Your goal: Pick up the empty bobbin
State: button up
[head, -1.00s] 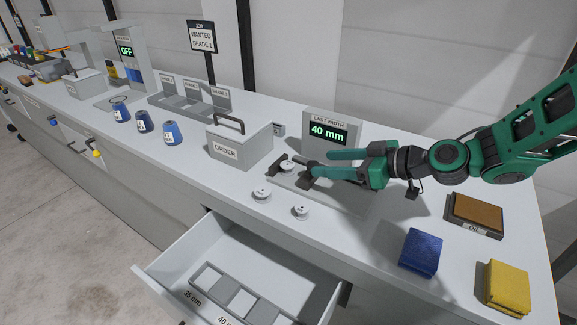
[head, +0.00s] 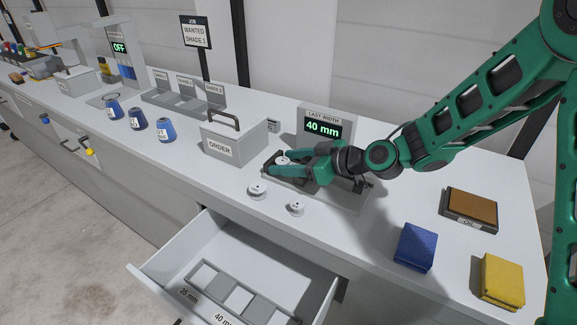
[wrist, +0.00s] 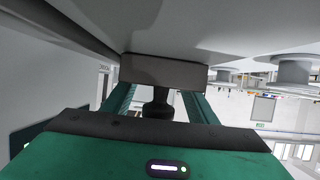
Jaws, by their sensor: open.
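My gripper (head: 280,163) is open and low over the gauge plate (head: 348,203) under the "40 mm" display. A small pale bobbin (head: 283,160) shows at its fingertips, partly hidden by the fingers; I cannot tell if they touch it. Two more pale bobbins, one on the left (head: 257,191) and one on the right (head: 296,208), stand on the counter in front of the plate. I cannot tell which bobbin is empty. In the wrist view a grey block (wrist: 165,72) and a dark knob (wrist: 157,106) show between the fingers.
The ORDER box (head: 235,137) stands close left of my gripper, and the width display (head: 323,125) behind it. An open drawer (head: 240,258) juts out below the counter. Blue (head: 415,247) and yellow (head: 502,280) blocks and an oil pad (head: 470,205) lie right.

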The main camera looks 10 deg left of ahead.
jog(key=shift+c, duration=0.4)
jog(key=c, duration=1.1)
